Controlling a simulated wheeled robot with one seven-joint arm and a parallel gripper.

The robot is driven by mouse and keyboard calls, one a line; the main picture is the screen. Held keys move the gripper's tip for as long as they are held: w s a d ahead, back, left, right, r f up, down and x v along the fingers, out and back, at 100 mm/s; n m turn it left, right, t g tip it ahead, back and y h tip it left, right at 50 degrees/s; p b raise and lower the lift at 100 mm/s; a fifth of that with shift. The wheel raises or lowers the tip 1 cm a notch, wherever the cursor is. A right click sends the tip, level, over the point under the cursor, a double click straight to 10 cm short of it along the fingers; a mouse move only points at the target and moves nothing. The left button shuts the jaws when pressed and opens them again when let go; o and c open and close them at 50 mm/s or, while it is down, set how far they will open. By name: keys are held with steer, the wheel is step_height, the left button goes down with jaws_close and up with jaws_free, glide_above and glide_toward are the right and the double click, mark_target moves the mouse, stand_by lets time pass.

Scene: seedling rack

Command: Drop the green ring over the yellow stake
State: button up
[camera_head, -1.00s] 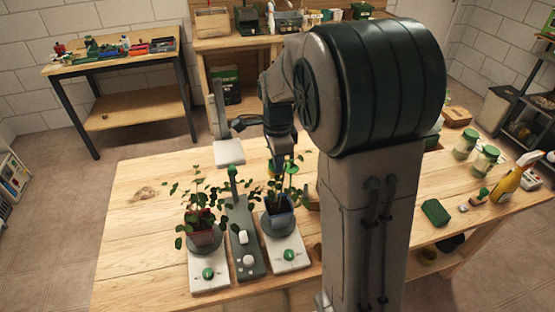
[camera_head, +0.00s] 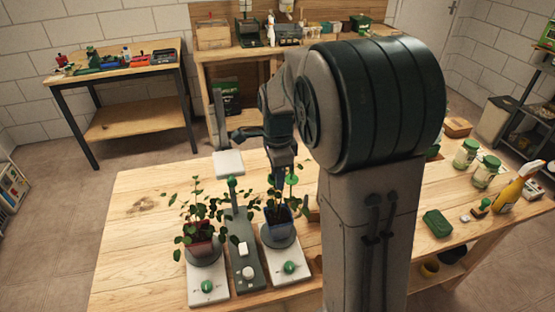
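Two potted seedlings stand on white bases on the wooden table: one in a reddish pot (camera_head: 203,246) on the left, one in a blue pot (camera_head: 279,218) on the right. A small round green thing (camera_head: 292,180) shows among the right plant's leaves; I cannot tell whether it is the green ring. I cannot clearly make out the yellow stake; leaves and my arm cover much of that area. My gripper (camera_head: 281,180) points down behind the right plant, its fingertips largely hidden by leaves. I cannot see whether it is open or holds anything.
A grey panel (camera_head: 243,262) with knobs stands between the pots. A white plate (camera_head: 228,163) stands behind it. Jars (camera_head: 465,154), a yellow spray bottle (camera_head: 510,192) and a green box (camera_head: 437,223) are at the right. The table's left part is clear.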

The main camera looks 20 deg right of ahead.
step_height(320, 180, up, 13)
steer(key=shift+r+b, duration=0.15)
steer(key=shift+b, duration=0.3)
stand_by(0.4)
steer(key=s+f+n+t, duration=0.1)
steer(key=s+f+n, duration=0.3)
steer(key=s+n, duration=0.5)
steer(key=s+f+n+t, duration=0.2)
steer(key=s+f+n, duration=0.2)
steer(key=s+n, duration=0.5)
steer(key=shift+s+f, duration=0.25)
steer(key=shift+s, duration=0.5)
